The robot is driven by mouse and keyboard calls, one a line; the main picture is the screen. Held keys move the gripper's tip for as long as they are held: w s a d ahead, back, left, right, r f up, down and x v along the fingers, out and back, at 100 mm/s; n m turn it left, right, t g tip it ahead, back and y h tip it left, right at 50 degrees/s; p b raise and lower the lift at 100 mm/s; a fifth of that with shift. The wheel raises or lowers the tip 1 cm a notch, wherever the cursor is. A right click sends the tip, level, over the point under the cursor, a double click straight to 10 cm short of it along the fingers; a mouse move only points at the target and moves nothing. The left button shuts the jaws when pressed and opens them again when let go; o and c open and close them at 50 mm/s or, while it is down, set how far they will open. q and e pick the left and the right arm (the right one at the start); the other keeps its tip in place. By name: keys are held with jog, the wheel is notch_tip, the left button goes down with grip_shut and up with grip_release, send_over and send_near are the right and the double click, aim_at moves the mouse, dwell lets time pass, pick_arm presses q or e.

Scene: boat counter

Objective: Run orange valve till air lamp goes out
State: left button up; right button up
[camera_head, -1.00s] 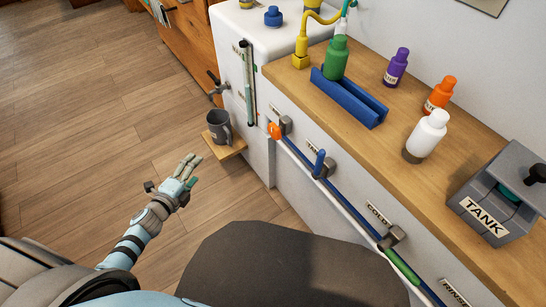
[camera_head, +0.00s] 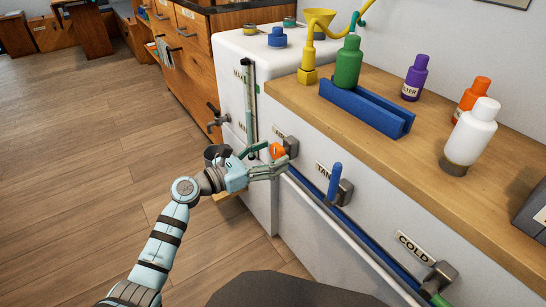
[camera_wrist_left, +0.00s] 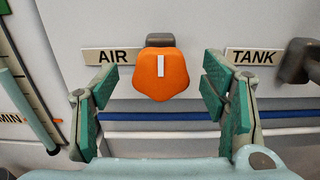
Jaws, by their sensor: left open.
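The orange valve (camera_head: 277,151) is a lobed knob on a grey fitting on the white counter front. In the left wrist view the orange valve (camera_wrist_left: 160,74) faces me, with its white mark nearly vertical and an AIR label (camera_wrist_left: 113,55) on its left. My left gripper (camera_head: 268,162) is open right in front of it. In the wrist view its green-padded fingers stand either side of the knob with gaps, apparently not touching it. I cannot make out an air lamp. My right gripper is not in view.
A blue TANK valve (camera_head: 335,181) sits to the right, then a COLD label (camera_head: 413,246). A sight tube (camera_head: 250,105) stands left on the white cabinet. A dark mug (camera_head: 214,153) is partly behind my gripper. Bottles and a blue rack (camera_head: 366,110) stand on the counter.

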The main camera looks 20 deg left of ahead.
pick_arm(q)
jog(key=shift+w+d, duration=0.4)
jog(key=c, duration=1.1)
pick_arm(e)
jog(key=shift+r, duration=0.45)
